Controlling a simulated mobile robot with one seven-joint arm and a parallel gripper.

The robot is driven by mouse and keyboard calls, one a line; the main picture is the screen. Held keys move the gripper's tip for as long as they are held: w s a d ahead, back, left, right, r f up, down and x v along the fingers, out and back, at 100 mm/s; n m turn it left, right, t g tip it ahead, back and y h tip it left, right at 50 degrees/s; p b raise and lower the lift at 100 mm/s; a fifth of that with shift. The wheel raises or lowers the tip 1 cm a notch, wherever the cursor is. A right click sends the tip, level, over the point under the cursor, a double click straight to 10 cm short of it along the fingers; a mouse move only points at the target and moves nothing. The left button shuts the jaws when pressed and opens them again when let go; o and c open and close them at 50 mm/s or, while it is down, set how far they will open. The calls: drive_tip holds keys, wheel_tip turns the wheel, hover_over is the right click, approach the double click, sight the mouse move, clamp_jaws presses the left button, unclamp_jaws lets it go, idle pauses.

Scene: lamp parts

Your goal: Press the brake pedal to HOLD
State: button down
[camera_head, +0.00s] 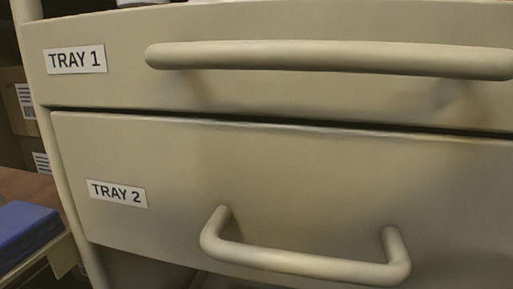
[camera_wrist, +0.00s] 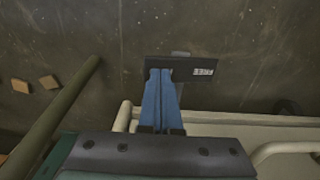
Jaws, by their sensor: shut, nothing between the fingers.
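The brake pedal (camera_wrist: 203,71) is a dark flat plate in the upper middle of the wrist view. A white label on it reads FREE, upside down in the picture. A small grey piece shows just behind its far edge. My gripper (camera_wrist: 159,73) has blue fingers that are shut together and empty. The fingertips overlap the left part of the pedal in the picture; I cannot tell whether they touch it. In the head view neither the pedal nor my gripper shows.
Beige drawers marked TRAY 1 (camera_head: 250,95) and TRAY 2 (camera_head: 170,165), with bar handles, fill the head view. A blue item (camera_head: 25,232) lies at lower left. In the wrist view, an olive bar (camera_wrist: 55,115) and small tan blocks (camera_wrist: 49,82) are left; bare floor lies beyond.

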drive_tip(key=shift+f+b, duration=0.45)
drive_tip(key=shift+f, duration=0.3)
drive_tip(key=shift+r, duration=0.1)
wheel_tip(320, 180, up, 7)
drive_tip(key=p, duration=0.8)
idle(0.4)
